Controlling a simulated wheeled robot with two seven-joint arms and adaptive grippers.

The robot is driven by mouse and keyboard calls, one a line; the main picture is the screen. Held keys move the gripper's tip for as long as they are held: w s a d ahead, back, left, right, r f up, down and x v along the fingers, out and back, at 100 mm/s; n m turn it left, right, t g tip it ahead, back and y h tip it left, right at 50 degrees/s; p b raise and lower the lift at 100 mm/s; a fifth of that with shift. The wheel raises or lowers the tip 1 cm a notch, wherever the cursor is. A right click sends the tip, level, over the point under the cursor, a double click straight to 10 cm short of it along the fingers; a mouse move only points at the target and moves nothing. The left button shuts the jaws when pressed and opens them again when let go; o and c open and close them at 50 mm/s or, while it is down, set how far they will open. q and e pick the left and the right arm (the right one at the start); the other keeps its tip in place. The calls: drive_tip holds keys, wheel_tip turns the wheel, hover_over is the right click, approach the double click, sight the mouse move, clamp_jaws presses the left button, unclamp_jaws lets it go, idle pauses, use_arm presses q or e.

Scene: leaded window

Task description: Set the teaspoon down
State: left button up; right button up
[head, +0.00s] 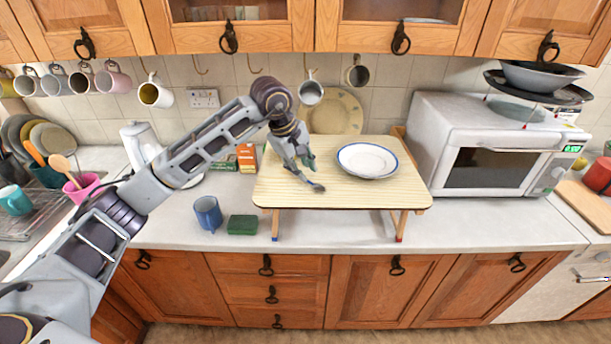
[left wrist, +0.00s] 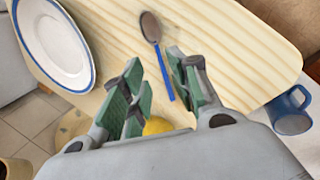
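The teaspoon, with a dark bowl (head: 317,187) and a blue handle, is at the small wooden table, below my left gripper (head: 303,165). In the left wrist view the teaspoon (left wrist: 158,52) shows against the tabletop, its handle running beside the right-hand finger. The green-padded fingers of my left gripper (left wrist: 160,88) stand apart, with a clear gap between them. I cannot tell whether the handle touches a finger. The small table (head: 380,196) stands on the counter. My right gripper is not in view.
A blue-rimmed white plate (head: 367,160) sits on the table, right of the teaspoon. A yellow round thing (left wrist: 157,126) shows partly between the finger bases. A blue mug (head: 208,214) and green sponge (head: 242,225) are at the table's left. A microwave (head: 490,150) stands at right.

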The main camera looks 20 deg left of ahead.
use_arm(q)
drive_tip(key=b+v, duration=0.1)
drive_tip(key=v, duration=0.7)
drive_tip(key=shift+a+r, duration=0.1)
idle(0.7)
